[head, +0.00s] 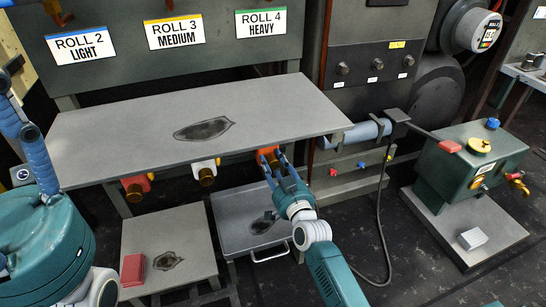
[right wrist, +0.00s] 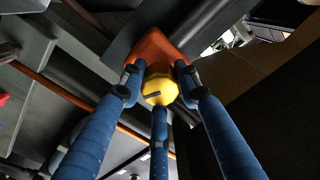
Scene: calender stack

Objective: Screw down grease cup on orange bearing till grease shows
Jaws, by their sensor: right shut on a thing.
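The orange bearing (head: 267,152) sits under the front edge of the grey table, right of the red and white ones. In the right wrist view the orange bearing (right wrist: 158,48) is overhead, with the yellow grease cup (right wrist: 160,91) hanging below it. My right gripper (head: 272,165) reaches up from below. Its blue fingers (right wrist: 158,92) are shut around the grease cup. I cannot see any grease at the bearing. Part of my left gripper (head: 28,130) shows at the left edge, its fingertips partly cut off.
A red bearing (head: 135,187) and a white bearing (head: 205,170) hang along the same table edge (head: 100,178). Lower stands (head: 190,225) are below. A green machine (head: 462,165) stands at right. A dark cable (head: 380,230) hangs right of my right arm.

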